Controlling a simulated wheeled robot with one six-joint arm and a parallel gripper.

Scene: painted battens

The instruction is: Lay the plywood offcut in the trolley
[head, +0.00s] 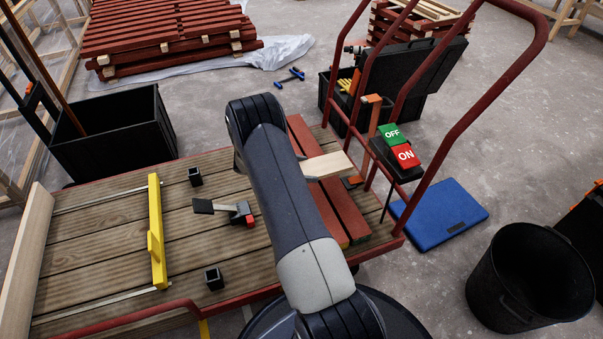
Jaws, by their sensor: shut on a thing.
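The trolley (110,214) is a low flatbed with a plank deck, a dark red rim and tall red tube handles at its right end. A pale flat wooden piece (328,165), which looks like the plywood offcut, sticks out to the right from behind my arm, across the dark red battens on the deck. Its left part is hidden by my arm. I cannot tell whether it touches the battens or is held above them. My gripper is hidden behind my arm, which reaches over the deck's right half.
On the deck are a yellow bar (157,230), a clamp-like tool with a red tip (240,212), small black sockets (213,279) and red battens (345,205). An ON/OFF switch box (398,155) hangs by the handles. A black crate (115,135), blue case (440,215) and black bin (528,280) stand around.

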